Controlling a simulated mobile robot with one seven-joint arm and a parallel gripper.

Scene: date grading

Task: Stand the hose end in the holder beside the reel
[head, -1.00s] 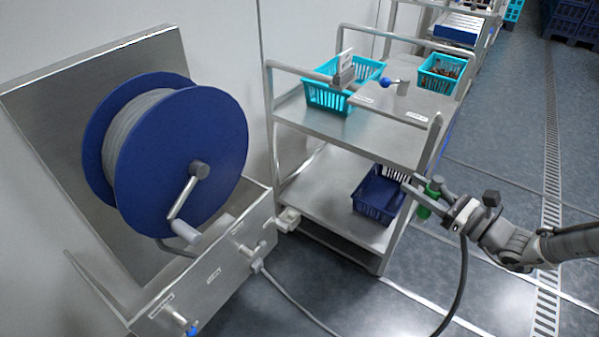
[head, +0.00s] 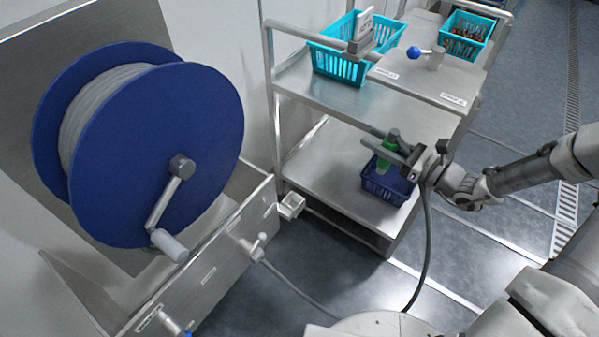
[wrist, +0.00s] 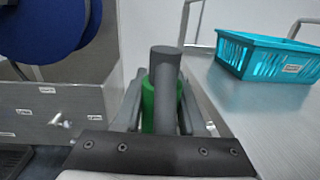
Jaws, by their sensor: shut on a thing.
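My gripper (head: 384,150) is shut on the hose end (head: 387,158), a green and grey nozzle held roughly upright. In the head view it appears in front of the cart's lower shelf. The grey hose (head: 427,240) hangs from it toward the floor. In the wrist view the hose end (wrist: 163,95) stands between the fingers. The blue reel (head: 160,150) with its crank is at the left. A small white open box (head: 291,205), which looks like the holder, sits at the right end of the reel's steel trough (head: 215,275), apart from the gripper.
A steel cart (head: 350,185) stands right of the reel. It carries a turquoise basket (head: 335,65) on top, another turquoise basket (head: 468,38) farther back, and a dark blue basket (head: 385,190) below. Floor (head: 345,255) is open between trough and cart.

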